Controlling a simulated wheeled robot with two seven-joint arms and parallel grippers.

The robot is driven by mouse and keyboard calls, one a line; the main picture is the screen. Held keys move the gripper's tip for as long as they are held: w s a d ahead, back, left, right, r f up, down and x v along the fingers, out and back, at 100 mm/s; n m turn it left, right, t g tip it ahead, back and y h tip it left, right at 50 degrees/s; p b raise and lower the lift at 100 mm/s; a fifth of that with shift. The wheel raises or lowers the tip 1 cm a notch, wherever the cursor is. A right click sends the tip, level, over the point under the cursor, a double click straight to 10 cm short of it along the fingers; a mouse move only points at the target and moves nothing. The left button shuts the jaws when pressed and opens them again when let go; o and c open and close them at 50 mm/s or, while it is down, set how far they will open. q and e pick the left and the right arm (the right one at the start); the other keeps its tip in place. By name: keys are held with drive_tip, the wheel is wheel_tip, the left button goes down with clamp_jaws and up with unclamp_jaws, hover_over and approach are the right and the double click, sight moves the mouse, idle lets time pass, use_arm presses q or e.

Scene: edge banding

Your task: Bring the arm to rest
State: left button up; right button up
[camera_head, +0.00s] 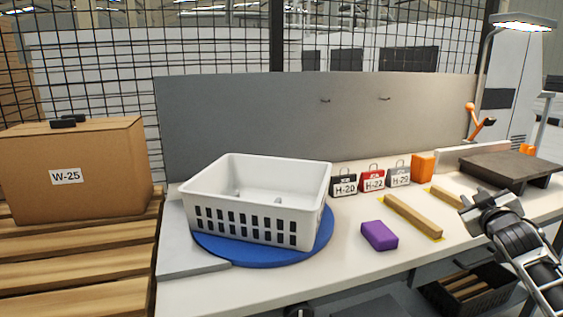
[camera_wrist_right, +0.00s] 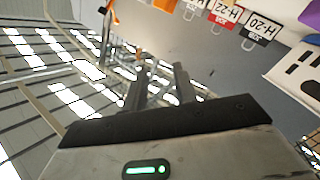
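My right gripper (camera_head: 470,205) is at the right of the head view, above the right part of the workbench. In the right wrist view its two dark fingers (camera_wrist_right: 161,82) stand apart with nothing between them. It touches none of the bench items that I can see. My left gripper is not in the head view.
A cardboard box (camera_head: 75,172) stands left on wooden slats.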

drive_tip(key=s+a+f+g+y, duration=0.1)
drive_tip(key=s+a+f+y, duration=0.1)
drive_tip(key=s+a+f, duration=0.45)
drive_tip(key=s+a+f+n+g+y, duration=0.1)
drive_tip(key=s+a+f+y, duration=0.15)
drive_tip(key=a+f, duration=0.65)
drive_tip(key=s+a+f+g+y, duration=0.1)
drive_tip(key=s+a+f+y, duration=0.1)
drive_tip(key=s+a+f, duration=0.55)
drive_tip(key=s+a+f+m+g+y, duration=0.1)
drive_tip(key=s+a+f, duration=0.1)
drive_tip(key=s+a, duration=0.4)
drive_tip(key=s+a+f+g+y, duration=0.1)
drive_tip(key=s+a+f, duration=0.2)
drive_tip(key=s+a, duration=0.3)
drive_tip(key=s, duration=0.5)
drive_tip(key=shift+s+f+m+g, duration=0.2)
drive_tip(key=shift+f+m+g, duration=0.15)
drive_tip(key=shift+m+g, duration=0.05)
drive_tip(key=shift+o, duration=0.3)
